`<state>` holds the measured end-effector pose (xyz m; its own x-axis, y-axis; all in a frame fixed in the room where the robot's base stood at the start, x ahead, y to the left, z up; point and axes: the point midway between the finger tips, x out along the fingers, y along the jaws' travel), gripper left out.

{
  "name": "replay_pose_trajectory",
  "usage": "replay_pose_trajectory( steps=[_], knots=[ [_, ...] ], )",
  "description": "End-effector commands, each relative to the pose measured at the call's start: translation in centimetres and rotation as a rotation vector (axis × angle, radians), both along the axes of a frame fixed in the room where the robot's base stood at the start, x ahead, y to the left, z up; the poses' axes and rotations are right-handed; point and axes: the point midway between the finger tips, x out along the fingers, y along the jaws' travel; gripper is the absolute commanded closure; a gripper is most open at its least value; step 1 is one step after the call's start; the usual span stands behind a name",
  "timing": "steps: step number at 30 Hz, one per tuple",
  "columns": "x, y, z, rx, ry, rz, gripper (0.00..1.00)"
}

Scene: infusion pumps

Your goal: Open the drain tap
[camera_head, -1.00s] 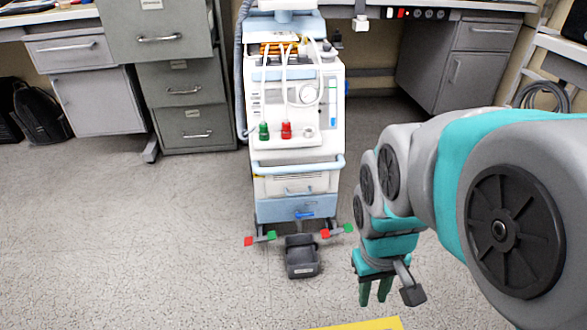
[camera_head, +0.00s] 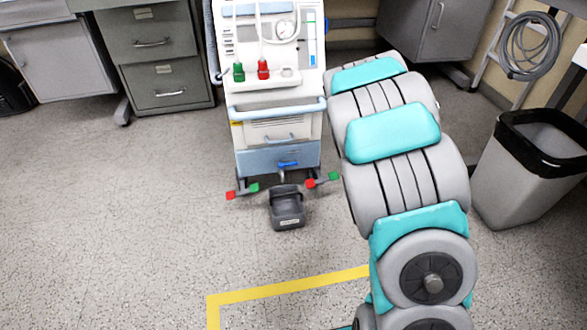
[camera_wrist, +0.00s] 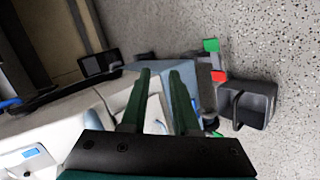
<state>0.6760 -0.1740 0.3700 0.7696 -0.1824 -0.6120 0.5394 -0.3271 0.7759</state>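The blue drain tap (camera_head: 288,164) sits low on the front of the white and blue pump machine (camera_head: 275,112), above a small black bin (camera_head: 287,207) on the floor. In the head view my arm hides the gripper.
Red and green pedals stick out at the machine's left foot (camera_head: 242,190) and right foot (camera_head: 322,180). A grey waste bin (camera_head: 525,175) stands at the right. Yellow tape (camera_head: 290,288) marks the floor, which is clear at the left and in front.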

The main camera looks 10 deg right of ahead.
Motion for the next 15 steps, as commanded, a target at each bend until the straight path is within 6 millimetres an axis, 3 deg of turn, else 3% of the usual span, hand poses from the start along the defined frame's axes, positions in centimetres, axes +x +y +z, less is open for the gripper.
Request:
replay_pose_trajectory(
  steps=[1, 6, 12, 15],
  knots=[
    [1.1, 0.3, -2.3, -0.018, -0.021, 0.059, 0.71],
    [4.2, 2.9, -7.2, -0.068, -0.129, 0.274, 0.71],
    [5.7, 7.2, -12.6, -0.084, -0.283, 0.493, 0.71],
    [5.7, 9.2, -14.3, -0.08, -0.366, 0.576, 0.71]
  ],
)
